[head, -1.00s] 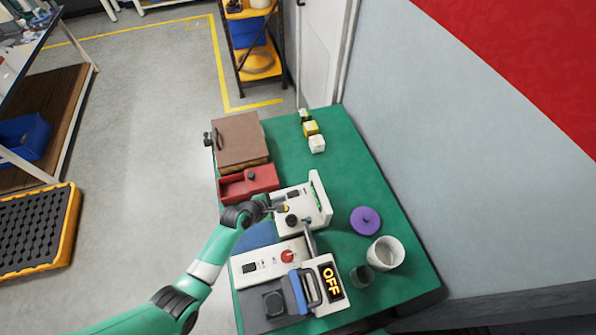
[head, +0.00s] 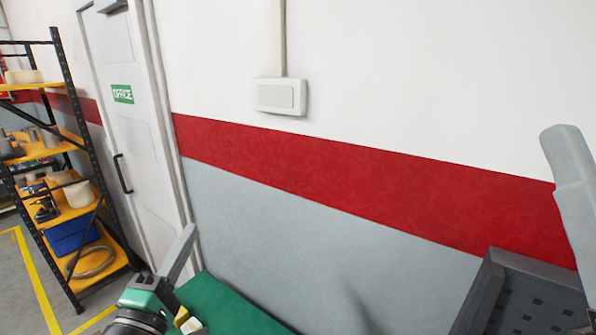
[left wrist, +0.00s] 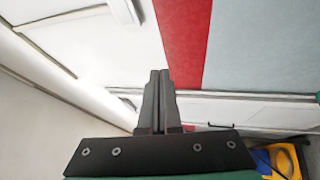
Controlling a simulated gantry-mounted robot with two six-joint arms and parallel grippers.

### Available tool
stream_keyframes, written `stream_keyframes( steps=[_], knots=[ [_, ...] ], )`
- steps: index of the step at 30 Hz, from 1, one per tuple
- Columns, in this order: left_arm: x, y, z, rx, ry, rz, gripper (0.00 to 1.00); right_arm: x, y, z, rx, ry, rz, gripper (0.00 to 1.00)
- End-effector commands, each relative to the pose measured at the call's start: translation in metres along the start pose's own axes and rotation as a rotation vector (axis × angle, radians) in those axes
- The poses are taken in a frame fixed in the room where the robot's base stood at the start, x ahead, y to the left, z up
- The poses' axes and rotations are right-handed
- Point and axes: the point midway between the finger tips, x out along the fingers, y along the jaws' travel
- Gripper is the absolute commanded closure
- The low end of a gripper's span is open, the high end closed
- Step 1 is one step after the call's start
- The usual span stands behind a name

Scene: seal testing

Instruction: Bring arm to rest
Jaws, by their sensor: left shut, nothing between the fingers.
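My left gripper (head: 188,235) is at the lower left of the head view, raised in front of the wall and above the far end of the green table (head: 232,308). Its grey fingers point up and hold nothing. In the left wrist view the two dark fingers (left wrist: 160,80) lie together, shut and empty, with wall and door surfaces beyond them. My right gripper is not in view. Most of the table is outside the head view.
A wall with a red band (head: 350,190) fills most of the head view. A white door (head: 135,130) and an orange-shelved rack (head: 70,195) stand at the left. A dark grey panelled object (head: 515,300) is at the lower right. Small yellow and white blocks (head: 188,322) show beside my left wrist.

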Motion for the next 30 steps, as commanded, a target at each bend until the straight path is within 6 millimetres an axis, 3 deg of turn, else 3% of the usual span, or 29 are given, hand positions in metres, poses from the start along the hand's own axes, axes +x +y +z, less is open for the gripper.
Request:
stream_keyframes(
  steps=[1, 3, 6, 9, 12, 15, 18, 24, 27, 30],
  knots=[
    [-0.007, 0.047, 0.009, 0.11, -0.002, 0.097, 1.0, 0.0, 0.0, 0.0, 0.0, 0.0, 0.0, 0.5],
    [-0.024, 0.106, 0.018, 0.29, 0.019, 0.222, 1.0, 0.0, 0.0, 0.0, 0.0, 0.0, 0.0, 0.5],
    [-0.062, 0.181, 0.027, 0.578, 0.106, 0.39, 1.0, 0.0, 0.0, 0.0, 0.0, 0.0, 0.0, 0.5],
    [-0.108, 0.235, 0.026, 0.914, 0.268, 0.504, 1.0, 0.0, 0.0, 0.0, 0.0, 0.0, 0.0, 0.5],
    [-0.136, 0.252, 0.022, 1.227, 0.416, 0.504, 1.0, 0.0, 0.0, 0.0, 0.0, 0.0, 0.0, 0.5],
    [-0.134, 0.249, 0.02, 1.52, 0.499, 0.433, 1.0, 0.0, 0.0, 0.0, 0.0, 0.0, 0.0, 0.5],
    [-0.119, 0.309, 0.019, 1.532, 0.503, 0.431, 1.0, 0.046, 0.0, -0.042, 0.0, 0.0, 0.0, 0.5],
    [-0.102, 0.378, 0.017, 1.53, 0.501, 0.43, 1.0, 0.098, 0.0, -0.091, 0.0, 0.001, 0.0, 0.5],
    [-0.098, 0.397, 0.017, 1.529, 0.5, 0.43, 1.0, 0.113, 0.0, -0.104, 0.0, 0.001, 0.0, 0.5],
    [-0.096, 0.402, 0.017, 1.529, 0.499, 0.43, 1.0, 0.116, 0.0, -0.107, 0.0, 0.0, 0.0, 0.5]
  ],
)
